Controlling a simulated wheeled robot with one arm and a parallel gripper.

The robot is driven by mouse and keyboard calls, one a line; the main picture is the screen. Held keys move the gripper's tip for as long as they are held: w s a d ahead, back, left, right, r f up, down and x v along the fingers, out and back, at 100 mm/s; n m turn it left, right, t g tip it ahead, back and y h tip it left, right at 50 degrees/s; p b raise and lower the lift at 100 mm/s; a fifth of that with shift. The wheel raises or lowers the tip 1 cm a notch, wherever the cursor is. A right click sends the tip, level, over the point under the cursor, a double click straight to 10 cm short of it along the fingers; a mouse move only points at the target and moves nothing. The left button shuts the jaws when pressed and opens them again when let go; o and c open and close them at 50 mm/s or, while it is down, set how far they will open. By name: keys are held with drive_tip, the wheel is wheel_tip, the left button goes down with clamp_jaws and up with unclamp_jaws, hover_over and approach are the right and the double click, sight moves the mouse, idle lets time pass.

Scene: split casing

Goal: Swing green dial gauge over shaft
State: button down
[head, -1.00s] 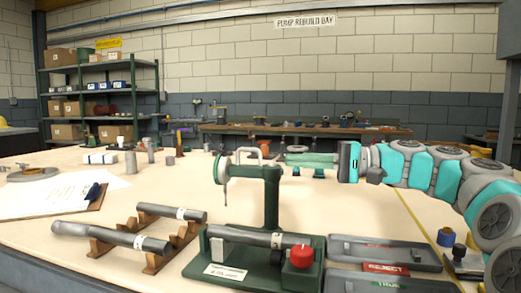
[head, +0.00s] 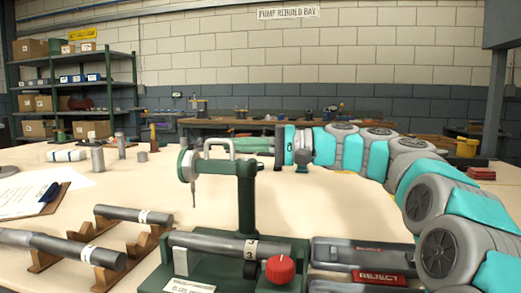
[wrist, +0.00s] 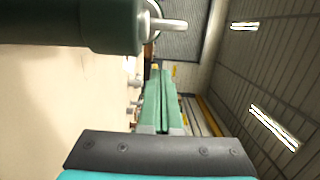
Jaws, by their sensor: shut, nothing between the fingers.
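The green dial gauge has a round dial (head: 187,165) at the left end of a green arm on a thick upright post (head: 247,200). A thin probe hangs from the dial, its tip above the shaft's left end in the picture; I cannot tell whether it is directly over it. A grey handle (head: 219,143) arches over the arm. The grey shaft (head: 205,242) lies level in the green base below. My gripper (head: 238,146) is shut and empty, its green fingers pointing left behind the arm. In the wrist view its fingers (wrist: 160,75) are together, below the post (wrist: 95,25) and handle (wrist: 167,25).
A red knob (head: 280,269) stands at the base's right front. Two more shafts (head: 133,214) rest on wooden cradles at left. A grey tray with a REJECT label (head: 380,278) lies at right. A clipboard (head: 50,200) is at far left. Small cylinders stand farther back.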

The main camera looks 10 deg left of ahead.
sight(221, 172)
drive_tip(key=shift+s+a+b, duration=0.3)
drive_tip(key=shift+s+b, duration=0.1)
drive_tip(key=shift+s, duration=0.3)
drive_tip(key=shift+s+a+b, duration=0.25)
drive_tip(key=shift+s+b, duration=0.15)
drive_tip(key=shift+s, duration=0.25)
drive_tip(key=shift+s+a+b, duration=0.3)
drive_tip(key=shift+s+b, duration=0.1)
drive_tip(key=shift+s, duration=0.3)
drive_tip(key=shift+a+g, duration=0.1)
drive_tip(key=shift+g, duration=0.2)
